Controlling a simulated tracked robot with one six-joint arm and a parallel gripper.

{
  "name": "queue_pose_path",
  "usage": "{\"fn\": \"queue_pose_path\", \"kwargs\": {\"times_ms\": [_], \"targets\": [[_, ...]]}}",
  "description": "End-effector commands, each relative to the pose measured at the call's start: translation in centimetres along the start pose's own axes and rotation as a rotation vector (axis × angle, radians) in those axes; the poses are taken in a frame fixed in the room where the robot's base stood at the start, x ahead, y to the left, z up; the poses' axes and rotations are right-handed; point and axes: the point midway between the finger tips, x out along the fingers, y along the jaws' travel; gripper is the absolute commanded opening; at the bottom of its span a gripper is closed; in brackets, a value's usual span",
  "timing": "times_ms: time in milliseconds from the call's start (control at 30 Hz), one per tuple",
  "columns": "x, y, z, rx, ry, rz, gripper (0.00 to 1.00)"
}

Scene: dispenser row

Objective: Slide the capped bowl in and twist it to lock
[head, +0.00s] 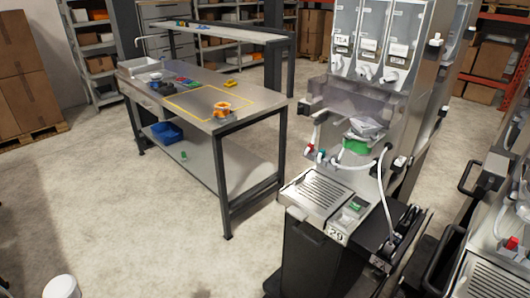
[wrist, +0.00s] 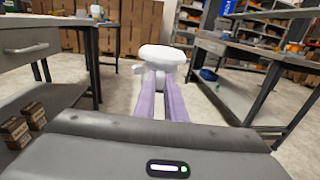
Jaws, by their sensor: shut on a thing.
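The capped bowl (wrist: 162,55) is white and rounded, with a small tab on its left side. It is at the tips of my gripper (wrist: 165,75) in the wrist view. The two purple fingers are close together and shut on it; they hide part of its underside. My gripper does not show in the head view. In the head view, the dispenser (head: 365,105) stands right of centre. A grey piece (head: 366,127) and a green piece (head: 355,146) sit in its middle, under a clear cover; I cannot tell which is the bowl's seat.
A workbench (head: 190,95) with an orange-and-white container (head: 221,109) stands left of the dispenser. A slatted tray (head: 322,195) juts from the dispenser's front, with white hoses above. A white round object (head: 62,287) is at the bottom left. Floor (head: 130,225) between is clear.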

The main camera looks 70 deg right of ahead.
Motion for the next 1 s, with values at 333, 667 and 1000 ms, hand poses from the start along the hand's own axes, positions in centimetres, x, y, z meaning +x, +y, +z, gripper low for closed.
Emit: {"fn": "queue_pose_path", "kwargs": {"times_ms": [333, 667, 1000], "targets": [[2.6, -4.0, 2.9, 0.004, -0.004, -0.115, 0.0], [6.7, -15.3, 9.3, 0.007, -0.005, -0.402, 0.0], [7.2, -28.1, 15.7, 0.005, -0.005, -0.695, 0.0]]}}
